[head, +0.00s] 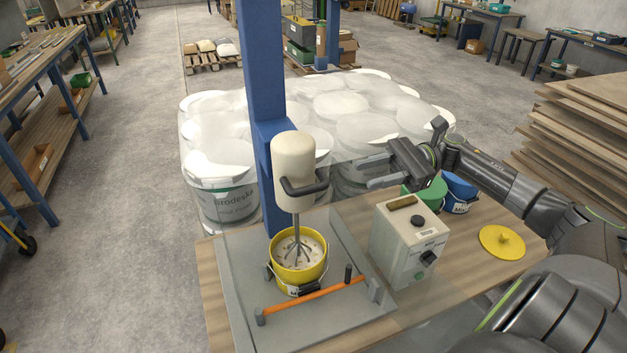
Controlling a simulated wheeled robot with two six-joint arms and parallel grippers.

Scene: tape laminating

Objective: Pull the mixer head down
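The cream mixer head (294,160) is mounted on the blue column (263,90) and carries a dark handle (304,188) at its front. Its shaft and whisk (296,245) reach down into the yellow bucket (299,263), among the pale contents. My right gripper (366,172) comes in from the right, with its fingers apart and pointing left toward the handle. A gap separates the fingers from the handle, and nothing shows between them. My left gripper is not in view.
An orange bar (312,300) crosses in front of the bucket on the grey base plate (240,318). A control box (409,240) stands to the right, with green and blue buckets behind it. A yellow lid (502,242) lies on the table. Wrapped white buckets (222,200) stand behind.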

